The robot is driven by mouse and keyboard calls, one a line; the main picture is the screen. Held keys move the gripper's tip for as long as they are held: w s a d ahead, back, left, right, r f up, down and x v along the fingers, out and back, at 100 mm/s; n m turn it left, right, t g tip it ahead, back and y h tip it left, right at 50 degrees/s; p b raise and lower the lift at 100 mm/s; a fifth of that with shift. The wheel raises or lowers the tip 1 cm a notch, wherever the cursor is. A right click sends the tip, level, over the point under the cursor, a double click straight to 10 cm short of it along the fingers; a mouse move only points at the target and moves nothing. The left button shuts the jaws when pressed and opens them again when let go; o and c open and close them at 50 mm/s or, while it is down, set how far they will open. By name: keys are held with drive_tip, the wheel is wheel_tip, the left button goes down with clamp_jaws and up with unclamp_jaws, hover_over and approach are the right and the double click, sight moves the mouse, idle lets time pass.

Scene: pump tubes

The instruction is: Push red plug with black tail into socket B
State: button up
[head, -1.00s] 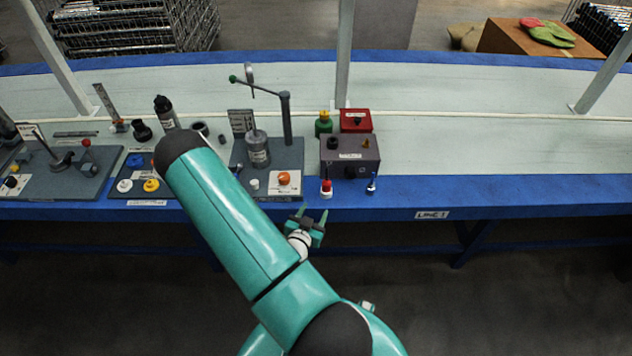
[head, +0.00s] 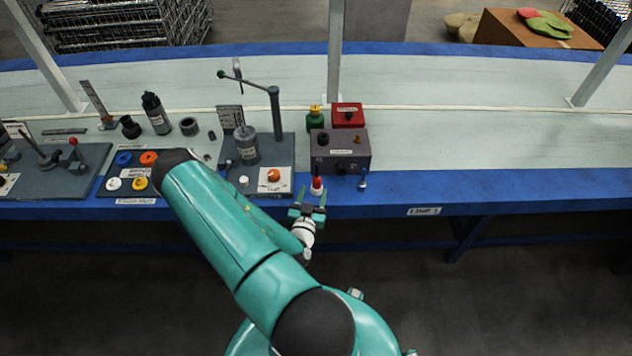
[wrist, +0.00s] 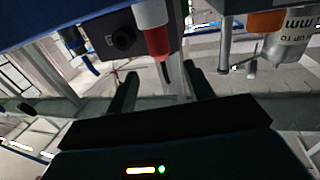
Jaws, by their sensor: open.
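The red plug (head: 317,185) with a white collar stands at the bench's front edge, before the grey socket box (head: 340,149). In the wrist view the red plug (wrist: 157,42) shows its thin black tail (wrist: 166,72). My gripper (head: 308,198) is open just in front of the plug. In the wrist view the tail appears between the open fingers (wrist: 163,78), with no clear contact. A dark round socket (wrist: 122,38) shows on the box's face beside the plug. The socket lettering is too small to read surely, so I cannot tell which is B.
A small blue-tipped plug (head: 362,181) stands right of the red one. A grey pump stand (head: 281,158) with a lever is on the left. A red box (head: 348,115) and green bottle (head: 314,120) are behind. The bench is clear to the right.

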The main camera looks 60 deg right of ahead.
sight(316, 181)
drive_tip(key=x, duration=0.7)
drive_tip(key=shift+w+r, duration=0.1)
drive_tip(key=shift+r, duration=0.05)
drive_tip(key=c, duration=1)
